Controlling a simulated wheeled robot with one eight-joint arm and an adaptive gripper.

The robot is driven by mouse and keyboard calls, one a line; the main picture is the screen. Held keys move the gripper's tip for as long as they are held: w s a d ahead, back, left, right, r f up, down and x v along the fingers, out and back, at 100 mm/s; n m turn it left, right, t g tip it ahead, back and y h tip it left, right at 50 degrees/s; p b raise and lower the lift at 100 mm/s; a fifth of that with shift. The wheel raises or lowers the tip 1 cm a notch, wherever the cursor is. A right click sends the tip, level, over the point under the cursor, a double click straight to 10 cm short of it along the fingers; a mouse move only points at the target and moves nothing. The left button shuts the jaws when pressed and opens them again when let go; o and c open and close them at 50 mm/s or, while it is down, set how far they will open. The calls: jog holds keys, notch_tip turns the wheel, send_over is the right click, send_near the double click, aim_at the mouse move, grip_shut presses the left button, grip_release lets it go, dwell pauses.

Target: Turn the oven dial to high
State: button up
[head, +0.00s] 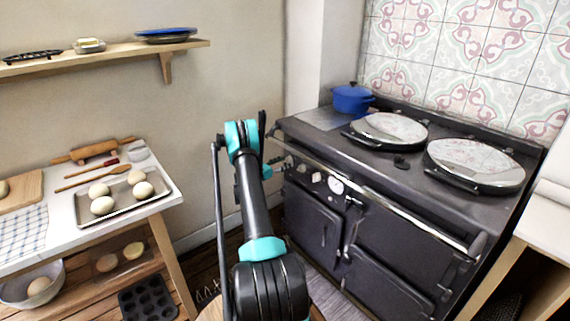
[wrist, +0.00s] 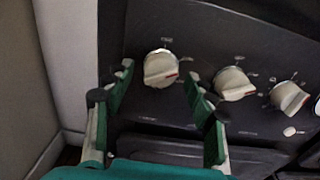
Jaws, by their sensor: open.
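The dark range oven (head: 395,215) stands at the right in the head view, with a row of small dials on its front panel. In the wrist view, three cream dials show on the dark panel: a left dial (wrist: 160,69), a middle dial (wrist: 233,84) and a right dial (wrist: 290,97). The printed labels are too small to read.
A chrome rail (head: 370,190) runs along the oven's front edge above the panel. A blue pot (head: 352,98) stands on top at the back. A pale wall (wrist: 65,65) is close left of the panel. A table with a tray of dough (head: 150,204) stands at the left.

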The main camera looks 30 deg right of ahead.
jog(key=shift+d, duration=0.4)
jog(key=shift+c, duration=0.5)
jog(key=c, duration=1)
jog(key=shift+c, duration=0.2)
